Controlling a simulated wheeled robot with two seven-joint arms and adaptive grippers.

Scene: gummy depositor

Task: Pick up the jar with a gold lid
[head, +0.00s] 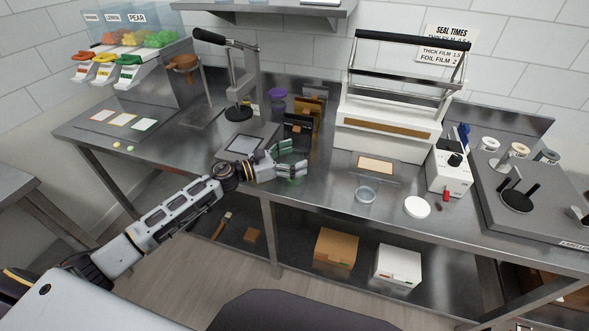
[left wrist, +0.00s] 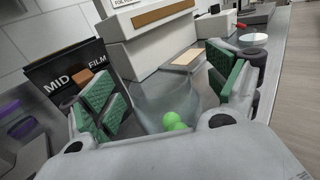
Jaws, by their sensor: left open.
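My left gripper (head: 292,160) is open over the middle of the steel counter, and its green-padded fingers also show in the left wrist view (left wrist: 165,88). A clear, see-through container (left wrist: 160,97) stands between the spread fingers, with green gummies (left wrist: 174,122) low inside it. In the head view this container (head: 291,180) is faint and partly covered by the fingers. I cannot make out a gold lid on it, nor whether the fingers touch it. A purple-topped container (head: 278,103) stands farther back. My right gripper is not in view.
Film boxes (left wrist: 75,75) stand close behind the gripper. The white sealer (head: 385,125) is to its right. A lever press (head: 240,85) stands at the back left.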

